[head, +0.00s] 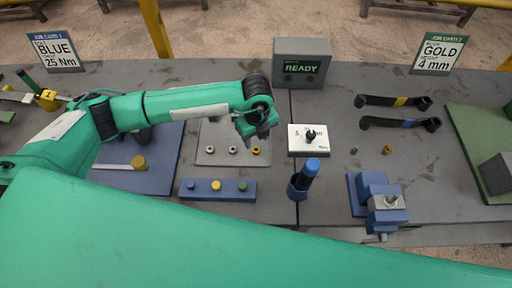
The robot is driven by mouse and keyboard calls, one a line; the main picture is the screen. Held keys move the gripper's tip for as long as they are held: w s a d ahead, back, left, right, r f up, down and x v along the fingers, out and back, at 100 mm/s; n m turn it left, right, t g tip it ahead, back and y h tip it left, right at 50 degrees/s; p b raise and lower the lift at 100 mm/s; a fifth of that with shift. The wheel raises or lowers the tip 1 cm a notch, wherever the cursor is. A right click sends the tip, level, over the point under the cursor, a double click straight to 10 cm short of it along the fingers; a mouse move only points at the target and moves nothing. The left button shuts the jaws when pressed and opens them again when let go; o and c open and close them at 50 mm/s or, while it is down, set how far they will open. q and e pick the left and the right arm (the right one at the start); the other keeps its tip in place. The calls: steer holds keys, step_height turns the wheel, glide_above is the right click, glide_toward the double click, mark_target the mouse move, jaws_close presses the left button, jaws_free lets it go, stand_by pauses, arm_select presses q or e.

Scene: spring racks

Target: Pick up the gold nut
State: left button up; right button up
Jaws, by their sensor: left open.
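One small gold nut (256,151) sits at the right end of a row with two silver nuts (233,150) on a grey plate (222,130). Another small gold ring-like piece (387,149) lies on the bare table to the right, beside a small grey piece (354,150). My left gripper (259,136) points down just above the plate's right edge, close to the gold nut in the row. It is open, and I see nothing held. The gap between the nut and the fingertips is hard to judge. My right gripper is out of view.
A dial box (296,144), a blue-topped driver in a holder (299,187) and a blue vise (369,190) stand to the right. A blue block with coloured buttons (217,196) lies in front of the plate. A READY display (302,58) stands behind.

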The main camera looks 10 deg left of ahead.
mark_target(257, 153)
arm_select(q)
steer(key=shift+f, duration=0.4)
step_height(257, 153, down, 4)
steer(key=p, duration=0.2)
steer(key=shift+f+p, duration=0.1)
steer(key=shift+p, duration=0.3)
steer(key=shift+f, duration=0.4)
steer(key=shift+c, duration=0.2)
steer(key=c, duration=0.8)
